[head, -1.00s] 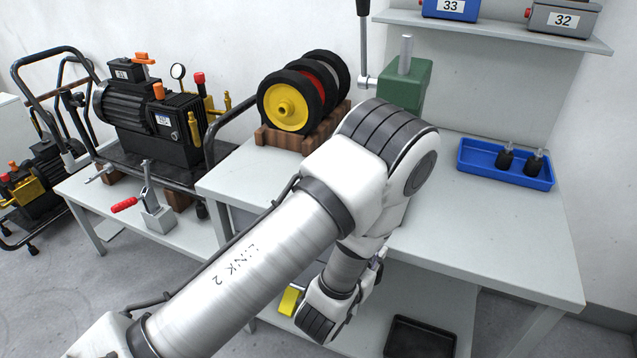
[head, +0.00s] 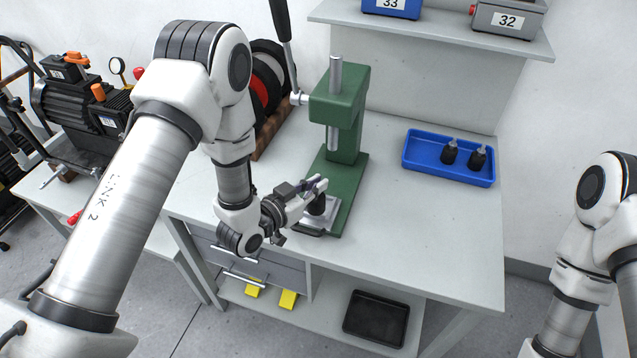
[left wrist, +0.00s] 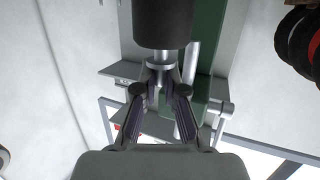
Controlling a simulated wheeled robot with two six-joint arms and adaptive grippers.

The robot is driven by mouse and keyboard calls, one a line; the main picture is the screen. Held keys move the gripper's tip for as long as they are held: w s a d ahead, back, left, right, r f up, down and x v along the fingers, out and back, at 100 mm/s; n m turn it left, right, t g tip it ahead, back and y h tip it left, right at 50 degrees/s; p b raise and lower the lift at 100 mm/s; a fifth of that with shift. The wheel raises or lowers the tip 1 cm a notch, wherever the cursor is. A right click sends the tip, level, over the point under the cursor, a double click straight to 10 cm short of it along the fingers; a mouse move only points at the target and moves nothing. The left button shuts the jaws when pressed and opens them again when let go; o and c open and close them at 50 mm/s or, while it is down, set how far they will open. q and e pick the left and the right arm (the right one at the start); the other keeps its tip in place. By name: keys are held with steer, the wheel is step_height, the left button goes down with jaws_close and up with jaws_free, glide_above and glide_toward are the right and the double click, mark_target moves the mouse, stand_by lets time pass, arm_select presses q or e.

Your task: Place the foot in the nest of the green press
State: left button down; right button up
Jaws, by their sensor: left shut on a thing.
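The green press (head: 340,95) stands on the bench, with its ram and lever above a green base. A metal nest plate (head: 326,226) lies at the front of that base. My left gripper (head: 318,186) is shut on a black foot (head: 317,205), which is upright just over the nest; I cannot tell whether they touch. In the left wrist view the fingers (left wrist: 160,76) close on the metal stud of the foot, and its black body (left wrist: 162,22) shows beyond them. My right gripper is out of view.
A blue tray (head: 412,162) with two more black feet stands right of the press. Wheels (head: 270,80) on a wooden rack stand behind my left arm. A black tray (head: 350,325) lies on the lower shelf.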

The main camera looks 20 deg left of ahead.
arm_select(q)
steer(key=w+f+b, duration=0.2)
steer(key=w+f, duration=0.1)
steer(key=f, duration=0.1)
steer(key=shift+w+a+b, duration=0.3)
steer(key=shift+w+b, duration=0.05)
steer(key=shift+b, duration=0.05)
steer(key=shift+w, duration=0.15)
steer(key=c, duration=1.7)
jaws_free()
steer(key=shift+f, duration=0.1)
steer(key=o, duration=0.4)
steer(key=shift+o, duration=0.2)
